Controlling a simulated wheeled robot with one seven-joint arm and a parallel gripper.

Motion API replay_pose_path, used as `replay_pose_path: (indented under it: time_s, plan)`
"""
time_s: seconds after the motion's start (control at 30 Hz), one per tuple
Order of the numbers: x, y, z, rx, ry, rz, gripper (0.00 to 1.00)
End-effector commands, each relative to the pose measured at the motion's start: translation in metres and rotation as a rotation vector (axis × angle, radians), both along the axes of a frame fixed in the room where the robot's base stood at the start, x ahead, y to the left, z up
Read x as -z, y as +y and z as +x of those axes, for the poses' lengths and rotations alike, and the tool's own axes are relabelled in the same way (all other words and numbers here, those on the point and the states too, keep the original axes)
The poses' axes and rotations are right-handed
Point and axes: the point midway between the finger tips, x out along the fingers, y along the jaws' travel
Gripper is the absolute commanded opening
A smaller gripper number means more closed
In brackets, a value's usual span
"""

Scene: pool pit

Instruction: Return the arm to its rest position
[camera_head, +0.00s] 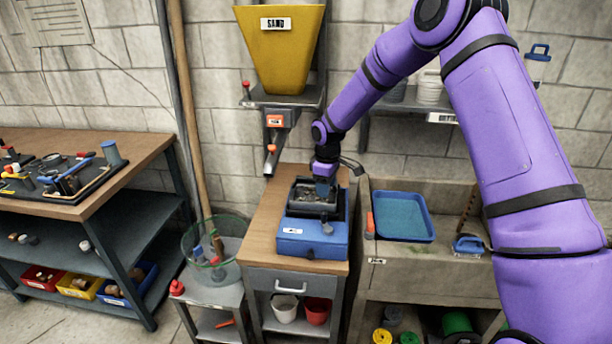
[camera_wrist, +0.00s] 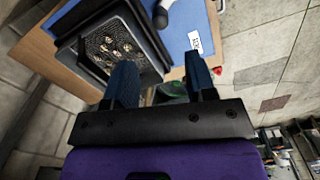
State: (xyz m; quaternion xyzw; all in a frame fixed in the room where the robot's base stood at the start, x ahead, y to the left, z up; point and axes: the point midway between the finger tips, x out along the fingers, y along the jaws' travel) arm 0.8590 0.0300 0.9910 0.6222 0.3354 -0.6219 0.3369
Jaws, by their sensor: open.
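My purple arm reaches from the right side of the head view to the wooden cabinet top. My gripper (camera_head: 323,186) points down at the right back part of a black tray (camera_head: 300,206), which sits on a blue device (camera_head: 300,240). In the wrist view my gripper (camera_wrist: 161,78) has its two blue fingers apart, with nothing held between them. The black tray (camera_wrist: 75,50) shows beside the left finger and holds several small pale pieces in a grid-like bed. Whether a finger touches the tray, I cannot tell.
A yellow sand hopper (camera_head: 281,50) hangs on the wall behind, with a spout (camera_head: 272,150) left of my gripper. A stone sink (camera_head: 375,262) with a blue tray (camera_head: 403,217) stands at the right. A workbench (camera_head: 100,205) with tools is at the left.

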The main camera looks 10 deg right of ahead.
Motion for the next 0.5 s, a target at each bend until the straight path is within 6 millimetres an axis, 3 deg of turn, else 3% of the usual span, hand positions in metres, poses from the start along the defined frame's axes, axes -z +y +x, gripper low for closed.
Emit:
replay_pose_path:
  time_s: [0.23, 0.5]
  plan:
    - [-0.067, -0.013, -0.02, 0.078, -0.052, -0.027, 0.51]
    - [-0.158, -0.034, -0.068, 0.221, -0.125, -0.052, 0.51]
